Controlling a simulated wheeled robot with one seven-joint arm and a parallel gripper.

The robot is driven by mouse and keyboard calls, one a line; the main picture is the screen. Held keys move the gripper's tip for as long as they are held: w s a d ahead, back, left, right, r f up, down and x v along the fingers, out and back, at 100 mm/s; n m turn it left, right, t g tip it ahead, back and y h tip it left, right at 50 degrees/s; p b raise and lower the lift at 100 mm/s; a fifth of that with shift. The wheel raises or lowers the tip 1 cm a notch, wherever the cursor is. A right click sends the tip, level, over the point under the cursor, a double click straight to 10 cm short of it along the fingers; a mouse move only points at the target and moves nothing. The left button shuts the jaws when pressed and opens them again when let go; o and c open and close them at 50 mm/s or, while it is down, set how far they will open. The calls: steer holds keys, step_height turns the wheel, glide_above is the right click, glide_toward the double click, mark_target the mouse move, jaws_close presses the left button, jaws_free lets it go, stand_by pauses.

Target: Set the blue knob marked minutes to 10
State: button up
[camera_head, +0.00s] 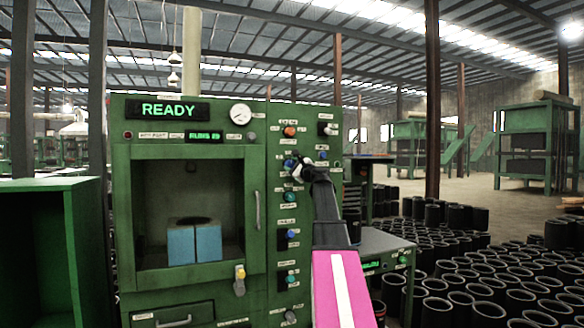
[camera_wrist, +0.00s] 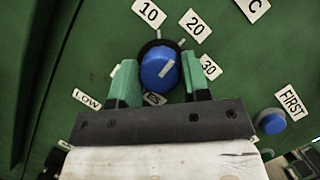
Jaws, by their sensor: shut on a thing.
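The blue knob (camera_wrist: 158,70) with a white pointer line sits between the two green finger pads of my gripper (camera_wrist: 162,80) in the wrist view. My gripper is shut on it. The pointer slants up and right, roughly toward the label 20 (camera_wrist: 196,25). The label 10 (camera_wrist: 149,13) is above the knob and the label 30 (camera_wrist: 210,67) is to its right. The knob's own name label (camera_wrist: 154,98) is mostly hidden below it. In the head view my gripper (camera_head: 300,170) is at the panel's knob column, and I cannot make out the held knob there.
The green machine (camera_head: 185,115) has a display reading READY (camera_head: 168,110) and a chamber holding a blue block (camera_head: 195,243). Other knobs line the panel, and a blue button (camera_wrist: 270,121) is near the FIRST label. Many black sleeves (camera_head: 470,285) stand on the floor at right.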

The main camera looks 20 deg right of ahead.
steer(key=n, duration=0.2)
steer(key=n+g, duration=0.1)
steer(key=n, duration=0.1)
steer(key=shift+g+y, duration=0.3)
steer(key=shift+y, duration=0.1)
steer(key=shift+r+n+g, duration=0.1)
steer(key=shift+n+g, duration=0.7)
steer(key=shift+n, duration=1.4)
steer(key=o, duration=0.9)
steer(key=v, duration=1.1)
